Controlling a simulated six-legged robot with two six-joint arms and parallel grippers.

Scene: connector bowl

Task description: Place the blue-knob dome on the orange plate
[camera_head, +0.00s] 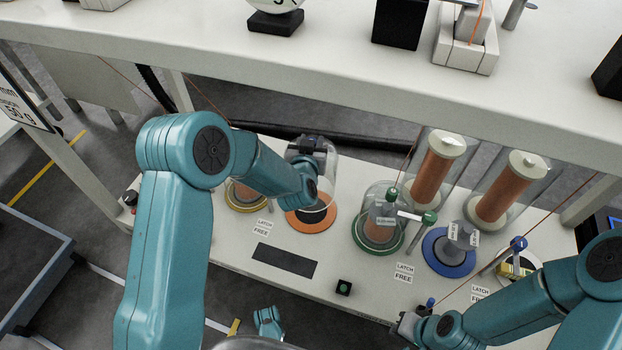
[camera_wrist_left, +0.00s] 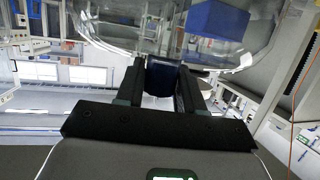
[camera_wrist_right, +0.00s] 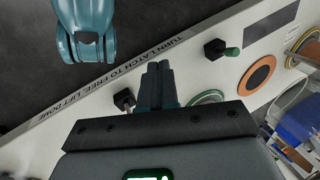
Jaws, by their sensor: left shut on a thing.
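My left gripper (camera_head: 308,150) is shut on the blue knob (camera_wrist_left: 162,76) of a clear glass dome (camera_head: 327,165). The dome fills the top of the left wrist view (camera_wrist_left: 120,25). In the head view it lies behind and over the orange plate (camera_head: 310,226), partly hidden by my left arm. I cannot tell for sure whether its rim touches the plate. The orange plate also shows in the right wrist view (camera_wrist_right: 264,75). My right gripper (camera_wrist_right: 158,75) is shut and empty near the bench's front edge.
A yellow plate (camera_head: 238,204) stands left of the orange one. A green plate (camera_head: 394,246) under a glass dome and a blue plate (camera_head: 456,269) stand to the right. Green (camera_head: 429,216) and blue (camera_head: 518,243) latch knobs stick up nearby. A white shelf (camera_head: 280,70) overhangs the bench.

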